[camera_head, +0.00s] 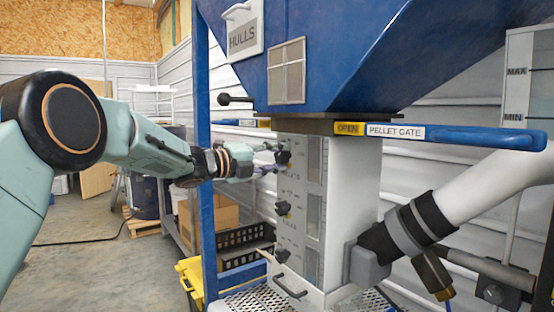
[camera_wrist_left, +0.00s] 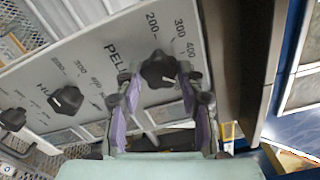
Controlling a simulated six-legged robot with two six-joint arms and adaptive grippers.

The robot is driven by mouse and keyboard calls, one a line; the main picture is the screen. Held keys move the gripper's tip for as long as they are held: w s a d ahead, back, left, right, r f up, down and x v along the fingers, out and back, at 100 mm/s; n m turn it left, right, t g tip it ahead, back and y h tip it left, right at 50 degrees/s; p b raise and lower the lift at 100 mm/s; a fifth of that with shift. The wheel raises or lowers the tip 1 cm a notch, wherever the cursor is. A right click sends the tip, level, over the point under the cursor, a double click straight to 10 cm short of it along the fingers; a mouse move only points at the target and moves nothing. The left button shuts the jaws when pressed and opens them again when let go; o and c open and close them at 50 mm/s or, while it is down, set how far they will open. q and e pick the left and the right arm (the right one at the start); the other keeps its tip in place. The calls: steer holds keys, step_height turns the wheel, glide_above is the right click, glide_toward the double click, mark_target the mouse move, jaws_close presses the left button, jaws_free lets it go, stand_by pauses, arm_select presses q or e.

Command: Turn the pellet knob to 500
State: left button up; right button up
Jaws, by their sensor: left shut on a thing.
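My left gripper (camera_wrist_left: 159,82) is shut on this knob, with one purple-padded finger on each side. In the head view the left gripper (camera_head: 272,158) reaches from the left to the top knob (camera_head: 284,158) of the panel. My right gripper is not in view.
Below are a middle knob (camera_head: 283,208) and a lower knob (camera_head: 282,256). The blue hopper (camera_head: 340,55) overhangs the panel, with the blue pellet gate handle (camera_head: 480,138) at right. A blue post (camera_head: 203,150) stands close beside my left forearm. A white pipe (camera_head: 490,185) is at right.

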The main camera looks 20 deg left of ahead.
arm_select(q)
steer(key=shift+f, duration=0.1)
steer(key=o, duration=1.2)
steer(key=shift+v, duration=6)
